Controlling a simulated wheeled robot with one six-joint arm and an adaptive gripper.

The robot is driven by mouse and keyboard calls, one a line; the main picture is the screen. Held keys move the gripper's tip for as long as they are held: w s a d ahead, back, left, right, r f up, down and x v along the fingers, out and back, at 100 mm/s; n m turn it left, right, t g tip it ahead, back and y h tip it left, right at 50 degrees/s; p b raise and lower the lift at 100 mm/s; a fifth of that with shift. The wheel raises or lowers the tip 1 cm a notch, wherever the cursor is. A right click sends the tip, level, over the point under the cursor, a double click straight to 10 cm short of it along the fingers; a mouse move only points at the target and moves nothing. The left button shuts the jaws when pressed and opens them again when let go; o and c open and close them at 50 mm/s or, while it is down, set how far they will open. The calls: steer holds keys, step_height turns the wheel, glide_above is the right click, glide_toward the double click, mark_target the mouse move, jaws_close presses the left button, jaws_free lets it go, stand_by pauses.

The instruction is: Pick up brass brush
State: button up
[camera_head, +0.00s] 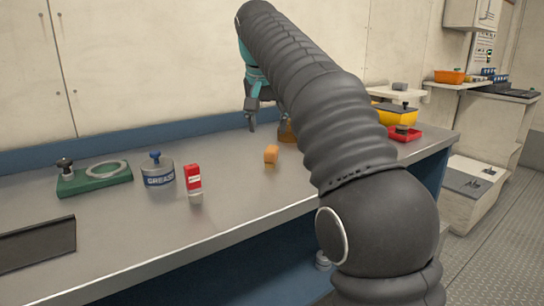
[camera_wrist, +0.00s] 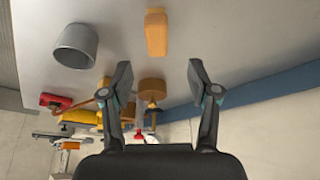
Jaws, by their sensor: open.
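A small orange block-like piece with a tan lower part (camera_head: 271,155), which looks like the brass brush, stands on the grey bench in the head view. It also shows at the top centre of the wrist view (camera_wrist: 156,32). My gripper (camera_wrist: 159,75) is open and empty, its two fingers spread. In the wrist view the orange piece lies beyond the fingertips, roughly in line with the gap between them. In the head view my gripper (camera_head: 258,112) is above the back of the bench, behind the piece, and my arm partly hides it.
A round amber thing (camera_head: 286,132) stands near the gripper, partly hidden by my arm. A grey cup (camera_wrist: 76,45) shows in the wrist view. A red-and-white container (camera_head: 194,180), a grease tin (camera_head: 159,175), a green plate (camera_head: 95,182) and a red tray (camera_head: 405,136) share the bench.

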mark_target(271, 149)
steer(key=x, duration=0.3)
steer(key=shift+w+f, duration=0.1)
steer(key=shift+f, duration=0.25)
steer(key=shift+s+x, duration=0.1)
steer(key=shift+x, duration=1.2)
steer(key=shift+s+x, duration=0.15)
steer(key=shift+x, duration=1.15)
steer(key=shift+d+f, duration=0.1)
steer(key=shift+d, duration=0.05)
jaws_close()
